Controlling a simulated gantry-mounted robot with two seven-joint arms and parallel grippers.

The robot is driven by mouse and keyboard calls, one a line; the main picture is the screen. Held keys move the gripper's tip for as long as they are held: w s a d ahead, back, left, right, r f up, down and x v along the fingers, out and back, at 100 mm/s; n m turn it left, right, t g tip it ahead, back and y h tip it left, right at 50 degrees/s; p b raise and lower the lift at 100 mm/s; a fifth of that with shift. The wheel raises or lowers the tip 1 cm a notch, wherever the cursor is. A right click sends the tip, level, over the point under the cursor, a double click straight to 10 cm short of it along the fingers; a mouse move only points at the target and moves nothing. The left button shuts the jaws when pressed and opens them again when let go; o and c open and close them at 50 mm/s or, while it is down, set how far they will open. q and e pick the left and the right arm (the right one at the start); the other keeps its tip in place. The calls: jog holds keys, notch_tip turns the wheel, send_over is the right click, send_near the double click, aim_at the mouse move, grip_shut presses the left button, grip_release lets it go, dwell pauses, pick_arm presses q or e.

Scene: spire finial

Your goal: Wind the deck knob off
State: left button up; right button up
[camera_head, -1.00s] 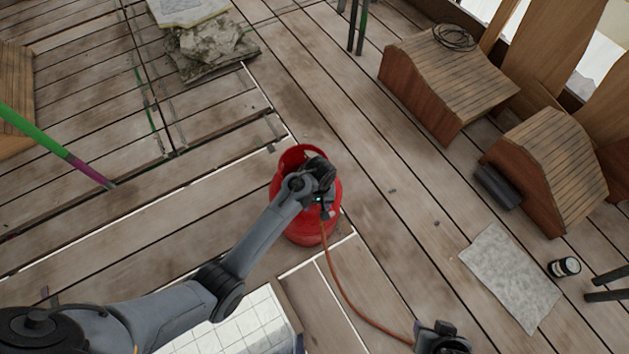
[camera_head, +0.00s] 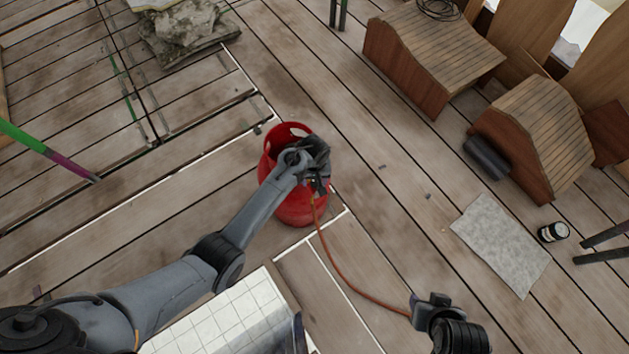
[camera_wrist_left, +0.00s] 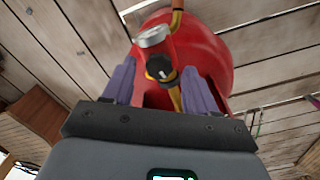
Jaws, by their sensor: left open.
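The red gas cylinder (camera_head: 298,207) stands upright on the plank deck. My left gripper (camera_head: 316,178) is over its top, and its fingers are hard to make out in the head view. In the left wrist view a small round black knob (camera_wrist_left: 160,67) with a pale mark sits on the valve at the cylinder's top. The purple fingers of my left gripper (camera_wrist_left: 157,78) are open on either side of the knob, with visible gaps. A silver round gauge-like part (camera_wrist_left: 152,37) is just beyond the knob.
A grey mat (camera_head: 500,243) and a dark jar (camera_head: 553,232) lie right. Curved wooden blocks (camera_head: 435,60) stand upper right. A white tiled panel (camera_head: 225,315) is below my arm.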

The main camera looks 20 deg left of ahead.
pick_arm(q)
jog(key=shift+d+f, duration=0.1)
jog(key=shift+f, duration=0.35)
